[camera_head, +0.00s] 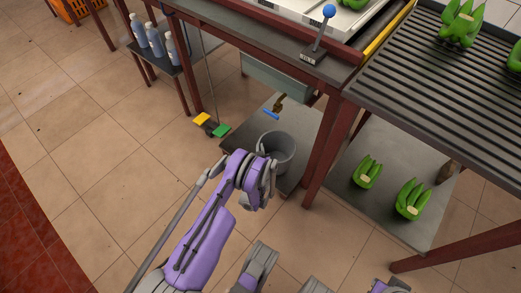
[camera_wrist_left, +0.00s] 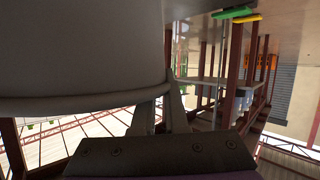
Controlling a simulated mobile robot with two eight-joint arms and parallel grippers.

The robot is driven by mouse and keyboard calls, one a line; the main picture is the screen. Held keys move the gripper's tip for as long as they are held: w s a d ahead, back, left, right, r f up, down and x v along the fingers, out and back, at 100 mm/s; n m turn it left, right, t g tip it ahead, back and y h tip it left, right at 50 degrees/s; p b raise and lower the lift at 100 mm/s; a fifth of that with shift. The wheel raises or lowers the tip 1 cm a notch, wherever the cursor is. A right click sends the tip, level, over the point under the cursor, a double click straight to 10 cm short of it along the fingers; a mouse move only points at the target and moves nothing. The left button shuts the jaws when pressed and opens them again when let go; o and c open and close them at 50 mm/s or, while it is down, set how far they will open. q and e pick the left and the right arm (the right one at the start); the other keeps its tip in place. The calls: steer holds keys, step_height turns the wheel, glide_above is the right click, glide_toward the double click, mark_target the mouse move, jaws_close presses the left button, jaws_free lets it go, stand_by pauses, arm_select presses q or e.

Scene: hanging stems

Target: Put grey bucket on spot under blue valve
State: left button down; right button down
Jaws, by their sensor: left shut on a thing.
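The grey bucket (camera_head: 279,147) is upright at the left end of the low grey shelf, below and slightly right of the blue valve (camera_head: 271,114) in the head view. I cannot tell whether its base touches the shelf. The valve has a blue handle on a brass tap under a grey-green tank. My left gripper (camera_wrist_left: 162,115) is shut on the bucket; its fingertips are mostly hidden behind my wrist in the head view. The bucket's grey wall (camera_wrist_left: 80,45) fills the upper left of the left wrist view. My right gripper is not in view.
The low shelf (camera_head: 245,140) has red-brown legs, one just right of the bucket. Green and yellow pedals (camera_head: 201,119) lie left of it. Green banana bunches (camera_head: 412,198) rest on the shelf at right. Bottles (camera_head: 155,40) stand on a side rack. Tiled floor is free at left.

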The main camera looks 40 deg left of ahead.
arm_select(q)
steer(key=shift+f, duration=0.4)
steer(key=shift+f, duration=0.15)
steer(key=c, duration=0.9)
jaws_free()
steer(key=shift+c, duration=0.2)
steer(key=shift+r, duration=0.2)
